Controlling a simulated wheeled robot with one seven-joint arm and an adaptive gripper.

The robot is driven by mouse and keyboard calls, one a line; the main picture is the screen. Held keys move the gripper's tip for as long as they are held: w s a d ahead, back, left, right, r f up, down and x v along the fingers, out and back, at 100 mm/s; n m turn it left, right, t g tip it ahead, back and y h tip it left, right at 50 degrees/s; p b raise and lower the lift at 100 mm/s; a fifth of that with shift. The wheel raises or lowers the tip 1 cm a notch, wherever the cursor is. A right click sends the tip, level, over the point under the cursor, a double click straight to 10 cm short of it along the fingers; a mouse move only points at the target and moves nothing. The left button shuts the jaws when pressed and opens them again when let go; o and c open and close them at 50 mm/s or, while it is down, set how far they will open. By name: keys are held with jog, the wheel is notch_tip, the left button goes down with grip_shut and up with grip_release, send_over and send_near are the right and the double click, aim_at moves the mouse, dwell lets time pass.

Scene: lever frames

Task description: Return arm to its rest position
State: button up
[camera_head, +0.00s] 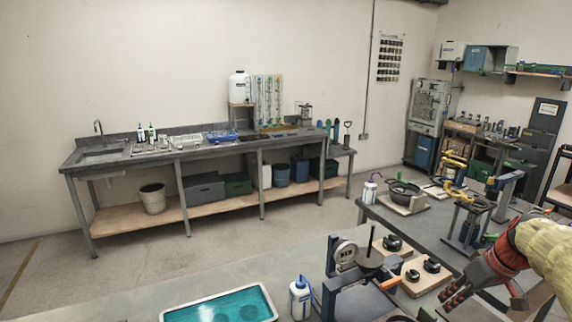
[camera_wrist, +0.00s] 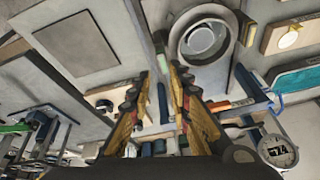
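My gripper (camera_head: 482,300) is at the lower right of the head view, red and dark grey, at the end of my arm in a pale yellow sleeve. It hangs over or near the front workbench (camera_head: 240,272). In the wrist view my gripper (camera_wrist: 161,72) shows two yellow and dark toothed fingers with a clear gap between them. It is open and nothing is held. Its exact height above the bench cannot be told.
Near the gripper stand a dial gauge device (camera_head: 345,254), wooden blocks with black knobs (camera_head: 432,266) and a white bottle (camera_head: 300,297). A teal tray (camera_head: 222,306) lies further left. A sink bench (camera_head: 205,155) lines the back wall, with open floor before it.

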jog(key=s+a+r, duration=0.1)
jog(key=s+a, duration=0.5)
jog(key=a, duration=0.3)
jog(key=s+a+t, duration=0.1)
jog(key=s+a, duration=0.5)
jog(key=a, duration=0.3)
jog(key=s+a+r+m+h, duration=0.1)
jog(key=s+a, duration=0.5)
jog(key=a, duration=0.4)
jog(key=shift+s+r+t, duration=0.25)
jog(key=shift+r+t, duration=0.05)
